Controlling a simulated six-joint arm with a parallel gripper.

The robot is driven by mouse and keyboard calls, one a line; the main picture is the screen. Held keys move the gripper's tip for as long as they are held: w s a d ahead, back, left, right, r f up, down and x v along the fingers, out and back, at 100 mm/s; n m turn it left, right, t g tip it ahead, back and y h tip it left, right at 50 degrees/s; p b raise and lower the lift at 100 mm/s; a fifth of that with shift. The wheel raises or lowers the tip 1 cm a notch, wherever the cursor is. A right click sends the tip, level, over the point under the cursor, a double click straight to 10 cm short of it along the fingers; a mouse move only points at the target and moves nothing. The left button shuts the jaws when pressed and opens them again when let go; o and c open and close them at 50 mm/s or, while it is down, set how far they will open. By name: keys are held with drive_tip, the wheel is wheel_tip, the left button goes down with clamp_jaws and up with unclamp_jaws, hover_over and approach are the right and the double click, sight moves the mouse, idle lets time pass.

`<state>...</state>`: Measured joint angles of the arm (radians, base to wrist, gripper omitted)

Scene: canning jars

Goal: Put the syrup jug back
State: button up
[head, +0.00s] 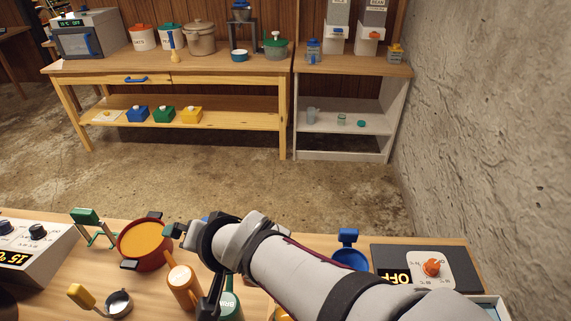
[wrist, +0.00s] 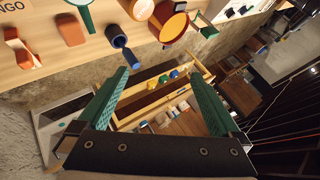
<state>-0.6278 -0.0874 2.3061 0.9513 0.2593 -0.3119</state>
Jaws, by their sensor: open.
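A wooden bench (head: 200,75) and a white shelf unit (head: 342,150) stand across bare floor.

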drive_tip(key=s+d+f+m+g+h, duration=0.2)
drive_tip(key=s+d, duration=0.6)
drive_tip(key=d, duration=0.4)
drive_tip(key=s+d+f+m+g+h, duration=0.2)
drive_tip(key=s+d+m+g+h, duration=0.1)
drive_tip(key=s+d, duration=0.6)
drive_tip(key=d+g, duration=0.1)
drive_tip(key=d, duration=0.1)
drive_tip(key=shift+s+d+f+h, duration=0.2)
drive_tip(key=shift+d+f+h, duration=0.1)
drive_tip(key=shift+d, duration=0.1)
